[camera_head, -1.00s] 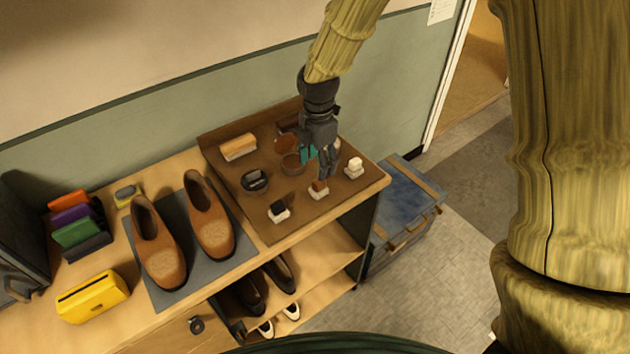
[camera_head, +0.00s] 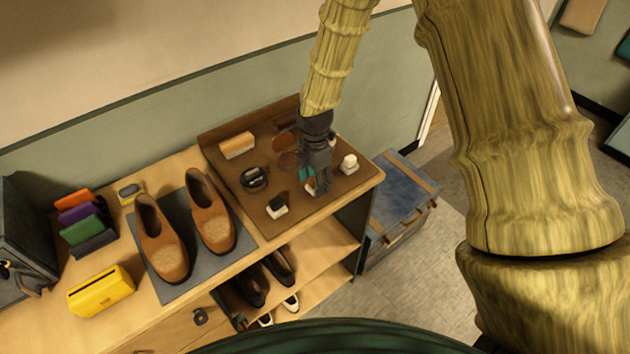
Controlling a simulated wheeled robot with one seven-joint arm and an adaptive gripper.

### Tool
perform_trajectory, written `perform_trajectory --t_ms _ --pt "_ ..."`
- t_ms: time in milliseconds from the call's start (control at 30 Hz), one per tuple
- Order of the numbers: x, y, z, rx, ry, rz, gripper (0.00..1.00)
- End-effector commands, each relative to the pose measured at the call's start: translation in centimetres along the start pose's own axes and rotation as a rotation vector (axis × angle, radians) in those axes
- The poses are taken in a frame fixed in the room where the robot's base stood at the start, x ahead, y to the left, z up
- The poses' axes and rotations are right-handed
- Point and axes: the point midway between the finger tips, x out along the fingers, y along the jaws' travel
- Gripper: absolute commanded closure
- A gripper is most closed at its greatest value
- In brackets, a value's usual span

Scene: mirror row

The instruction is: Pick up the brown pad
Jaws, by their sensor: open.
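The brown pad (camera_head: 310,189) is a small block with a pale base on the brown board at the right end of the counter. It is mostly hidden behind my gripper (camera_head: 322,188). My gripper points down with its fingers around or just in front of the pad; I cannot tell whether they touch it. The jaws are open. A similar black-topped pad (camera_head: 277,207) sits to the left and nearer, and a white one (camera_head: 349,163) to the right.
The brown board (camera_head: 240,193) also holds a wood-backed brush (camera_head: 237,145), a dark round tin (camera_head: 254,178) and other round items partly hidden by my gripper. Brown shoes (camera_head: 211,213) stand on a grey mat to the left. A blue chest (camera_head: 400,205) stands right of the counter.

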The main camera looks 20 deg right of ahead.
Motion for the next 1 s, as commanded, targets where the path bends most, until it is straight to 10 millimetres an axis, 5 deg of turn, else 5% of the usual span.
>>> perform_trajectory --t_ms 467,700,1000 --pt "1.23 0.01 0.05 0.0 -0.001 0.001 0.41" --pt "1.23 -0.01 0.04 0.0 -0.001 0.001 0.85" --pt "1.23 -0.01 0.05 0.0 -0.001 0.001 0.87"
